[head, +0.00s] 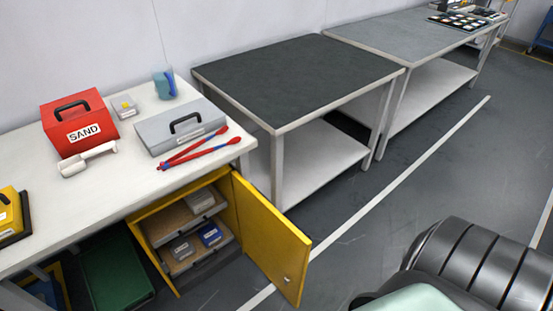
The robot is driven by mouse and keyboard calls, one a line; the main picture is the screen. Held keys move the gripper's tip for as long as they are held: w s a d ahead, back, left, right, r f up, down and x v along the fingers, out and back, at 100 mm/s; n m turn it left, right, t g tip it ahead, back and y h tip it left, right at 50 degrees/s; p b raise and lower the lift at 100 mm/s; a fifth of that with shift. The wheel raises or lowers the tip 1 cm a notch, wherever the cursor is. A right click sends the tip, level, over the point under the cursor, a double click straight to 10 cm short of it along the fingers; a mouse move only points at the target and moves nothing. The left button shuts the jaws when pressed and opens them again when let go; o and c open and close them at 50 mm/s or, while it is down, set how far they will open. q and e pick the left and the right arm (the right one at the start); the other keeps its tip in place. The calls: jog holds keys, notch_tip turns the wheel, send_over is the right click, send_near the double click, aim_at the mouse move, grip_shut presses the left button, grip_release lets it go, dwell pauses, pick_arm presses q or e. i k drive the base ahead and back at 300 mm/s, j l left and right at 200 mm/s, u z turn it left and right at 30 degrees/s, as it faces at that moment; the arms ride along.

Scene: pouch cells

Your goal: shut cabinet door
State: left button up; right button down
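A yellow cabinet (150,238) stands under the white table at the lower left. Its yellow door (270,240) hangs wide open, swung out to the right, with a small knob (286,280) near its lower free edge. Inside are shelves with a grey box (200,200), another grey box (181,248) and a blue box (211,235). Neither of my grippers shows in the head view.
A white table (120,185) above holds a red SAND box, a white scoop, a grey case and red-and-blue tongs (200,148). A dark-topped table (300,75) stands to the right. A green bin (112,275) sits left of the cabinet.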

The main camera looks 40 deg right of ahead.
aim_at(275, 245)
jog(key=k+l, duration=0.1)
jog(key=l, duration=0.35)
jog(key=k+l+u, duration=0.15)
jog(key=l, duration=0.25)
jog(key=k+l, duration=0.1)
jog(key=l, duration=0.35)
jog(key=k+l+u, duration=0.15)
jog(key=l, duration=0.25)
jog(key=k+l, duration=0.15)
jog(key=l, duration=0.25)
jog(key=k+l+u, duration=0.15)
jog(key=l, duration=0.25)
jog(key=k+l, duration=0.15)
jog(key=l, duration=0.25)
jog(key=u, duration=0.05)
